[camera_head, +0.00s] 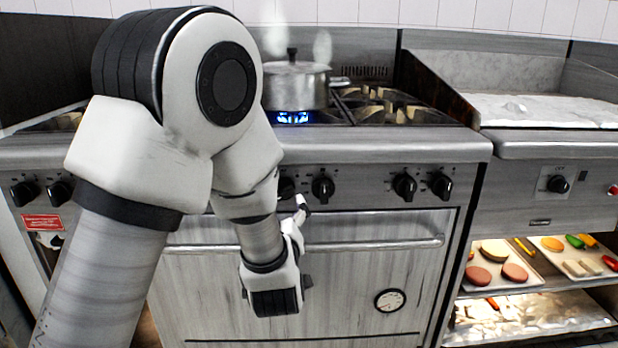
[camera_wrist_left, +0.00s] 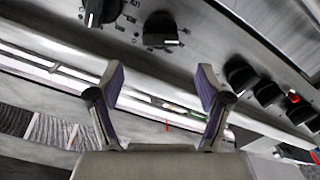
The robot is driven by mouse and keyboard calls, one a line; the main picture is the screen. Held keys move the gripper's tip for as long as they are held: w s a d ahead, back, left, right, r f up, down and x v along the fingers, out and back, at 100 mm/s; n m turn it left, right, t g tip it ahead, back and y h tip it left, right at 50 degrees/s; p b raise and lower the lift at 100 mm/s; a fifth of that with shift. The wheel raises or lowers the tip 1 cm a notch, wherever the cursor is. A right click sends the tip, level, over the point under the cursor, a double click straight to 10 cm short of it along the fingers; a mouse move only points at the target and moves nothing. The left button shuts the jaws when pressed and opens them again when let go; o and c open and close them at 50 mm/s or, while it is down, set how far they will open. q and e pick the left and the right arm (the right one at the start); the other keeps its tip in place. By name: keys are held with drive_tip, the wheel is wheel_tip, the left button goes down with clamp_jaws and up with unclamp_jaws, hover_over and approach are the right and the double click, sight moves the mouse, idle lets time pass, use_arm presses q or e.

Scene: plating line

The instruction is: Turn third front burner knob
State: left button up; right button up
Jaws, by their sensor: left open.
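The range's front panel carries a row of black burner knobs. In the head view two are at the far left (camera_head: 25,193) (camera_head: 60,193), two in the middle (camera_head: 286,188) (camera_head: 323,188) and two at the right (camera_head: 405,186) (camera_head: 442,186); my arm covers the panel between the left and middle ones. I cannot tell which is the third front burner knob. My left gripper (camera_head: 301,208) is just below the middle pair. In the left wrist view its fingers (camera_wrist_left: 162,85) are spread and empty, with a knob (camera_wrist_left: 160,30) beyond them, apart.
The oven door handle (camera_head: 380,245) runs below the knobs, close to my gripper. A steel pot (camera_head: 296,87) stands over a lit blue flame (camera_head: 292,117). A griddle (camera_head: 540,110) with its own knob (camera_head: 558,184) and trays of food (camera_head: 500,285) are at right.

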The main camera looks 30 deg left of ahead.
use_arm(q)
drive_tip(key=b+x, duration=0.1)
drive_tip(key=x, duration=0.7)
drive_tip(key=shift+d+f, duration=0.15)
drive_tip(key=shift+f, duration=0.05)
drive_tip(key=shift+c, duration=0.4)
drive_tip(key=c, duration=1.1)
